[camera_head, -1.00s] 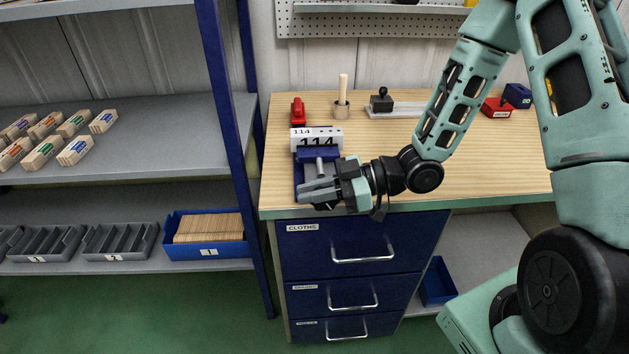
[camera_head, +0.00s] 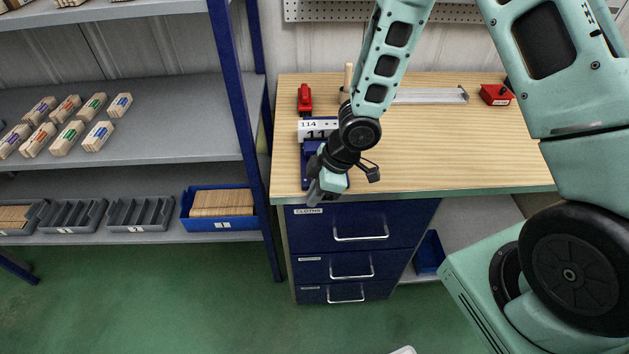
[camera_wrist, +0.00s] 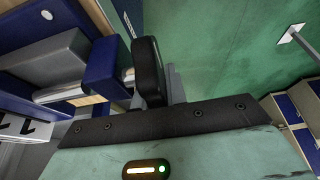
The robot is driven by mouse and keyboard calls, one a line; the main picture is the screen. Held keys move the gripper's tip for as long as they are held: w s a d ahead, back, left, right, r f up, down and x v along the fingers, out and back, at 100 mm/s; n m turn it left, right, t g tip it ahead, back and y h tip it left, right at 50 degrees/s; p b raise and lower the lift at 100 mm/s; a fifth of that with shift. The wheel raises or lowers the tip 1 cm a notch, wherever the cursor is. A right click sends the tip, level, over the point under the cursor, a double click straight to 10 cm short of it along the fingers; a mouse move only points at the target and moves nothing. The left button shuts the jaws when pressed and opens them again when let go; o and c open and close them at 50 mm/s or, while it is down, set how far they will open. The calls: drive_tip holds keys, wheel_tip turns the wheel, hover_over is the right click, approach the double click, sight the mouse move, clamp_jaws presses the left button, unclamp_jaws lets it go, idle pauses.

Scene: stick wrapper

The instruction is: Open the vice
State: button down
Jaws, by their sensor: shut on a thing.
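The blue vice (camera_head: 311,147) stands at the left front corner of the wooden workbench, partly hidden by my wrist. In the wrist view, its blue body (camera_wrist: 104,62) and silver screw (camera_wrist: 60,93) show at the left. My gripper (camera_head: 315,192) is at the vice's front, by the bench edge, with its fingers pointing down and left. It is shut on what appears to be the vice handle; the grip itself is mostly hidden. One dark finger (camera_wrist: 148,72) shows in the wrist view. A white block marked 114 (camera_head: 316,124) sits at the vice's back.
A red tool (camera_head: 304,98) stands behind the vice, and a red box (camera_head: 496,94) lies at the back right. Blue drawers (camera_head: 360,228) are below the bench front. A shelf post (camera_head: 240,120) rises close on the left. The right bench top is clear.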

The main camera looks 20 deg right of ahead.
drive_tip(key=h, duration=0.2)
drive_tip(key=f+g+h+p, duration=0.1)
drive_tip(key=h, duration=0.1)
drive_tip(key=shift+d+h, duration=0.15)
drive_tip(key=shift+h, duration=0.15)
drive_tip(key=g+h, duration=0.1)
drive_tip(key=h, duration=0.1)
drive_tip(key=d+f+h, duration=0.1)
drive_tip(key=h, duration=0.1)
drive_tip(key=shift+s+f+g, duration=0.15)
drive_tip(key=shift+s+g, duration=0.05)
drive_tip(key=shift+g, duration=0.2)
drive_tip(key=h+b, duration=0.1)
drive_tip(key=g+h+b, duration=0.1)
drive_tip(key=h, duration=0.1)
drive_tip(key=d+h+b, duration=0.1)
drive_tip(key=h, duration=0.1)
drive_tip(key=shift+s+d+f+g+b, duration=0.1)
drive_tip(key=shift+s+f+g+b, duration=0.15)
drive_tip(key=shift+f+g+b, duration=0.05)
drive_tip(key=shift+s+d+r+g+h+b, duration=0.1)
drive_tip(key=shift+d+g+h+b, duration=0.15)
drive_tip(key=shift+h+b, duration=0.45)
drive_tip(key=shift+d+r+g+h+b, duration=0.1)
drive_tip(key=shift+d+g+h+b, duration=0.15)
drive_tip(key=shift+h, duration=0.75)
drive_tip(key=c, duration=1.4)
unclamp_jaws()
drive_tip(key=shift+c, duration=0.2)
drive_tip(key=shift+r, duration=0.2)
